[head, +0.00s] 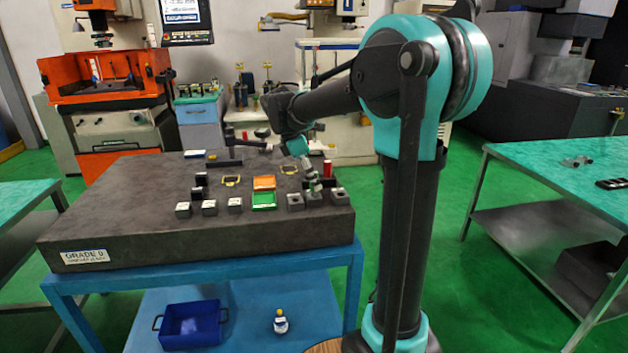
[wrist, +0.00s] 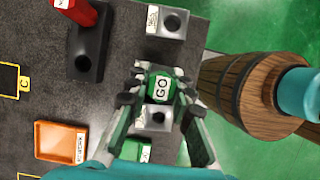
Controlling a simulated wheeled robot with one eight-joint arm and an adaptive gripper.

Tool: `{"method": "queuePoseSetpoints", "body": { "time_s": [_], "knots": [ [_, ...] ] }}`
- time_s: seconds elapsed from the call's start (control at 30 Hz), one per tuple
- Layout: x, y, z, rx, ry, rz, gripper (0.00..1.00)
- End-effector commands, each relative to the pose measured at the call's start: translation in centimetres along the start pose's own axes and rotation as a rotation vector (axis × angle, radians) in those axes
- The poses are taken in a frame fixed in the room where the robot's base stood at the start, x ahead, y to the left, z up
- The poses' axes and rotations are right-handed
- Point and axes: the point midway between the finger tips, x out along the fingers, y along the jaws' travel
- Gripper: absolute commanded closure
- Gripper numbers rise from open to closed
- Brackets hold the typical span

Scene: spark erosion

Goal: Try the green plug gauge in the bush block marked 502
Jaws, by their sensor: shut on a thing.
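My gripper (wrist: 160,100) is shut on the green plug gauge (wrist: 160,88), whose GO label faces the wrist camera. In the head view my gripper (head: 312,180) is low over the right-hand row of bush blocks, close above the middle block (head: 314,199). Blocks stand on either side of it, the left one (head: 295,202) and the right one (head: 337,196). In the wrist view one bored block (wrist: 155,118) shows partly between the fingers and another (wrist: 168,22) stands clear at the top. I cannot read 502 on any block. The gauge's lower end is hidden, so I cannot tell whether it is in a bore.
A red gauge (wrist: 78,12) stands in a black holder (wrist: 90,50) near the blocks. An orange tray (wrist: 60,141) and a green tray (head: 263,201) lie left of them. More blocks (head: 208,207) stand farther left on the dark plate (head: 130,200). Its front strip is clear.

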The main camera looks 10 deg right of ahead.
Motion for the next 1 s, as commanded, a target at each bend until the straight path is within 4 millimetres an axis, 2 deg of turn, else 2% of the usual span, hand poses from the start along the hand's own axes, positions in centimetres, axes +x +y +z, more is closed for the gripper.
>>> {"method": "queuePoseSetpoints", "body": {
  "time_s": [1.0],
  "knots": [
    [-3.4,0.0,1.4,0.0,0.0,0.0,1.0]
  ]
}}
